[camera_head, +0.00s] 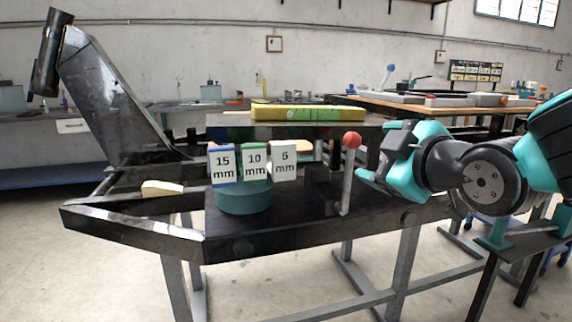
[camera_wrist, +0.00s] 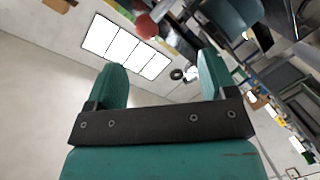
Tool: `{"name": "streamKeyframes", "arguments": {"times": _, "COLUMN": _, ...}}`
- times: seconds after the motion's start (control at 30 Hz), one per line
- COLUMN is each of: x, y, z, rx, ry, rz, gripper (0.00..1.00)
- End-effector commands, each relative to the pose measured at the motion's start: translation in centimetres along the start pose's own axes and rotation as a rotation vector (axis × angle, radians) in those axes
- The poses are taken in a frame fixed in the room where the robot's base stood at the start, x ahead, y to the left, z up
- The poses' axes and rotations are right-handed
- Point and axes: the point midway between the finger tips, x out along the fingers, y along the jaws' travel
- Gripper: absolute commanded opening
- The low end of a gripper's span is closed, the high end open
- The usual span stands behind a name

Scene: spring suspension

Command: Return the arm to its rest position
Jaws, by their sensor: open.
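My gripper (camera_head: 374,172) is at the right of the head view, on my teal and black arm, with its fingers toward the left. It also shows in the wrist view (camera_wrist: 158,85), where its two teal fingers stand apart with nothing between them. A lever with a red ball knob (camera_head: 351,140) stands upright just left of the fingers in the head view. The red knob also shows in the wrist view (camera_wrist: 146,26), beyond the fingertips. I cannot tell the exact gap between the gripper and the lever.
A black metal frame (camera_head: 130,230) fills the left and middle. On it are a round teal holder (camera_head: 243,198) and tags marked 15 mm (camera_head: 223,164), 10 mm (camera_head: 255,162) and 5 mm (camera_head: 285,160). A yellow-green block (camera_head: 308,114) lies behind. Workbenches (camera_head: 440,106) stand farther back.

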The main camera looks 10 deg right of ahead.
Motion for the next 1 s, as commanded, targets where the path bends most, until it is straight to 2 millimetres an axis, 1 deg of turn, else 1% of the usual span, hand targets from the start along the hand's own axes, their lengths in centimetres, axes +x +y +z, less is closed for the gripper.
{"name": "streamKeyframes", "arguments": {"times": 0.07, "x": -0.1, "y": -1.6, "z": 0.2, "rx": 0.063, "ry": -0.027, "rz": -0.076, "gripper": 0.78}}
{"name": "streamKeyframes", "arguments": {"times": 0.17, "x": -0.8, "y": -5.5, "z": 0.7, "rx": 0.215, "ry": -0.11, "rz": -0.265, "gripper": 0.78}}
{"name": "streamKeyframes", "arguments": {"times": 0.2, "x": -1.5, "y": -7.4, "z": 0.8, "rx": 0.287, "ry": -0.161, "rz": -0.358, "gripper": 0.78}}
{"name": "streamKeyframes", "arguments": {"times": 0.23, "x": -2.2, "y": -8.9, "z": 0.9, "rx": 0.339, "ry": -0.204, "rz": -0.43, "gripper": 0.78}}
{"name": "streamKeyframes", "arguments": {"times": 0.3, "x": -4.1, "y": -12.0, "z": 1.0, "rx": 0.443, "ry": -0.311, "rz": -0.586, "gripper": 0.78}}
{"name": "streamKeyframes", "arguments": {"times": 0.37, "x": -5.8, "y": -14.0, "z": 1.1, "rx": 0.507, "ry": -0.404, "rz": -0.697, "gripper": 0.78}}
{"name": "streamKeyframes", "arguments": {"times": 0.4, "x": -7.1, "y": -15.2, "z": 1.1, "rx": 0.54, "ry": -0.466, "rz": -0.763, "gripper": 0.78}}
{"name": "streamKeyframes", "arguments": {"times": 0.47, "x": -8.9, "y": -16.5, "z": 1.2, "rx": 0.578, "ry": -0.558, "rz": -0.848, "gripper": 0.78}}
{"name": "streamKeyframes", "arguments": {"times": 0.5, "x": -10.2, "y": -17.3, "z": 1.3, "rx": 0.596, "ry": -0.62, "rz": -0.9, "gripper": 0.78}}
{"name": "streamKeyframes", "arguments": {"times": 0.57, "x": -12.0, "y": -18.2, "z": 1.4, "rx": 0.616, "ry": -0.713, "rz": -0.97, "gripper": 0.78}}
{"name": "streamKeyframes", "arguments": {"times": 0.6, "x": -13.3, "y": -18.7, "z": 1.5, "rx": 0.623, "ry": -0.776, "rz": -1.011, "gripper": 0.78}}
{"name": "streamKeyframes", "arguments": {"times": 0.67, "x": -15.2, "y": -19.2, "z": 1.7, "rx": 0.626, "ry": -0.871, "rz": -1.067, "gripper": 0.78}}
{"name": "streamKeyframes", "arguments": {"times": 0.7, "x": -15.5, "y": -17.6, "z": 0.5, "rx": 0.628, "ry": -0.874, "rz": -1.066, "gripper": 0.78}}
{"name": "streamKeyframes", "arguments": {"times": 0.87, "x": -16.1, "y": -14.5, "z": -2.0, "rx": 0.628, "ry": -0.87, "rz": -1.063, "gripper": 0.78}}
{"name": "streamKeyframes", "arguments": {"times": 0.97, "x": -16.6, "y": -12.3, "z": -3.8, "rx": 0.628, "ry": -0.869, "rz": -1.062, "gripper": 0.78}}
{"name": "streamKeyframes", "arguments": {"times": 1.0, "x": -16.8, "y": -11.3, "z": -4.6, "rx": 0.628, "ry": -0.868, "rz": -1.062, "gripper": 0.78}}
